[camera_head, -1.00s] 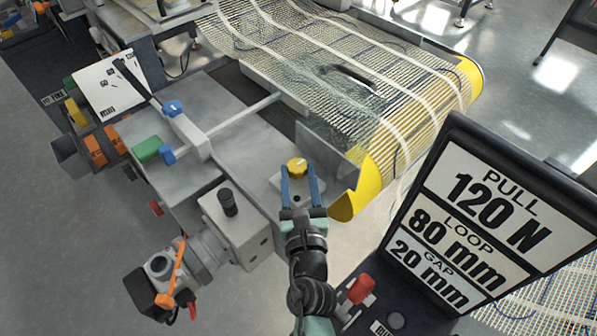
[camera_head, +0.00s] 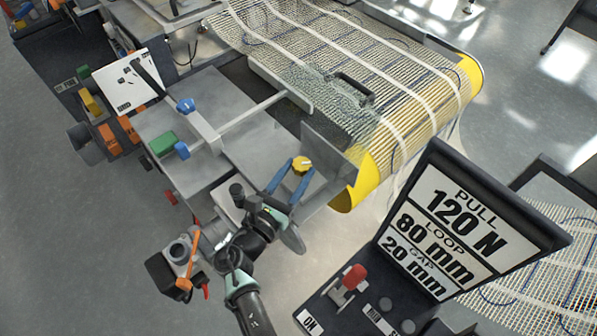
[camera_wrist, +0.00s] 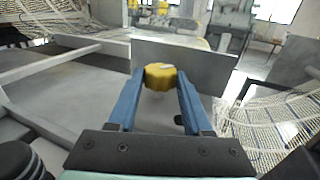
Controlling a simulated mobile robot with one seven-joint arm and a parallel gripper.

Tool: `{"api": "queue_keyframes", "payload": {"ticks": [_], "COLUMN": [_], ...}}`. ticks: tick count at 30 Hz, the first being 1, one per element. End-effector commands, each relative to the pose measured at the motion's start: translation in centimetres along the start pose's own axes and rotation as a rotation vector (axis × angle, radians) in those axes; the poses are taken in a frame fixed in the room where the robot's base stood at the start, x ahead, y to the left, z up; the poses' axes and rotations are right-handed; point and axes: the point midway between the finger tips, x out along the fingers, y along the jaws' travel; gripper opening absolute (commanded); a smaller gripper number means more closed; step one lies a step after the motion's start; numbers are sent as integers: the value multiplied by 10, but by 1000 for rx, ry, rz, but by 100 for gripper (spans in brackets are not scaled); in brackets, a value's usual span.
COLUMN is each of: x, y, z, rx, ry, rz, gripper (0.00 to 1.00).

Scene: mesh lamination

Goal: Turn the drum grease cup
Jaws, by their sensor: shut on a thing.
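The drum grease cup is a yellow knurled cap (camera_head: 302,163) with a pale pointer mark on top, at the right front of the grey machine bed. My gripper (camera_head: 297,169) reaches it from the lower left with two blue fingers. In the wrist view the yellow cap (camera_wrist: 160,76) sits between the tips of the blue fingers (camera_wrist: 160,86), which are shut on its sides. The part under the cap is mostly hidden in both views.
An upright grey plate (camera_head: 328,150) stands just behind the cap. The yellow-edged drum with mesh (camera_head: 415,118) lies to the right. A sign reading 120 N, 80 mm, 20 mm (camera_head: 450,232) rises at the right. A black knob (camera_head: 236,190) is close to my arm.

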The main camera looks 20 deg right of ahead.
Motion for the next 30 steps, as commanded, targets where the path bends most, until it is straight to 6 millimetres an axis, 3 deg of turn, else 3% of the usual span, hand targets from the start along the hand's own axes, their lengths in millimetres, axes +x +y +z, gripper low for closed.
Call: {"api": "queue_keyframes", "payload": {"ticks": [12, 26, 27, 30], "x": [0, 0, 0, 1], "y": [4, 4, 4, 4], "z": [-1, 0, 0, 0], "rx": [0, 0, 0, 1], "ry": [-2, -2, -2, -2], "rz": [-154, -168, -168, -168], "gripper": [0, 0, 51, 69]}}
